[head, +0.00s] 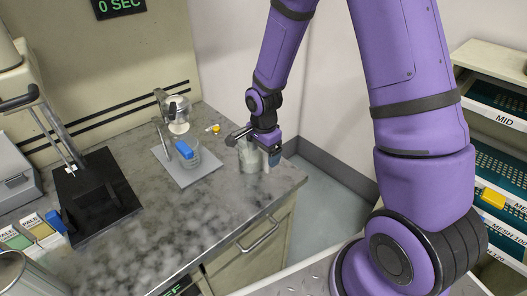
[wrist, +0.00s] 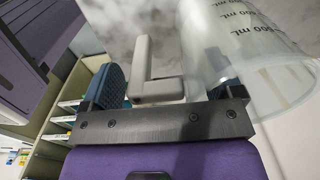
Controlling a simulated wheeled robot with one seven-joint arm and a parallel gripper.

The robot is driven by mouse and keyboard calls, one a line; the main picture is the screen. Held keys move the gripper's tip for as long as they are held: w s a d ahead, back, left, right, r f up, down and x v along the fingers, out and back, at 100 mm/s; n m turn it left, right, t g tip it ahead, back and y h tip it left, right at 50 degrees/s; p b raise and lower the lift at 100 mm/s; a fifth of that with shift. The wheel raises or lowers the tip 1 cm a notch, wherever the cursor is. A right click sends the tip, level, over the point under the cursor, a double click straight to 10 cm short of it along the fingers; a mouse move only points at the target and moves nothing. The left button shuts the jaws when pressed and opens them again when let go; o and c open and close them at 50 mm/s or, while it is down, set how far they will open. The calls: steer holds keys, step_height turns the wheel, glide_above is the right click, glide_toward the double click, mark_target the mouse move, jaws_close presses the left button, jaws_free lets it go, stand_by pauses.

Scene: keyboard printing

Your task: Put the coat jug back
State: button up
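A clear jug with mL marks (head: 249,158) stands on the counter near its right corner. I take it for the coat jug, but no label shows. In the wrist view the jug (wrist: 255,50) fills the upper right, with its pale grey L-shaped handle (wrist: 150,75) in front of my gripper. My gripper (wrist: 163,80) is open. One blue-padded finger is left of the handle, and the other is to its right, seen partly through the clear jug wall. Gaps show on both sides of the handle. In the head view my gripper (head: 262,154) is at the jug's right side.
A black stand (head: 105,195) is to the left. A shelf rack (head: 495,100) stands at the right. The counter's (head: 170,230) front middle is clear.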

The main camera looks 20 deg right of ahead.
steer(key=shift+r, duration=0.1)
step_height(320, 180, up, 12)
steer(key=r, duration=0.1)
steer(key=s+d+r+n+t, duration=0.3)
steer(key=s+r+n, duration=0.5)
steer(key=r, duration=0.5)
steer(key=s+d+r+n+t, duration=0.1)
steer(key=s+r+n, duration=0.2)
steer(key=s, duration=0.4)
steer(key=s+d+r+n+t, duration=0.1)
steer(key=s+r+n, duration=0.2)
steer(key=s, duration=0.5)
steer(key=shift+s+r, duration=0.25)
steer(key=shift+r, duration=0.35)
steer(key=shift+c, duration=0.5)
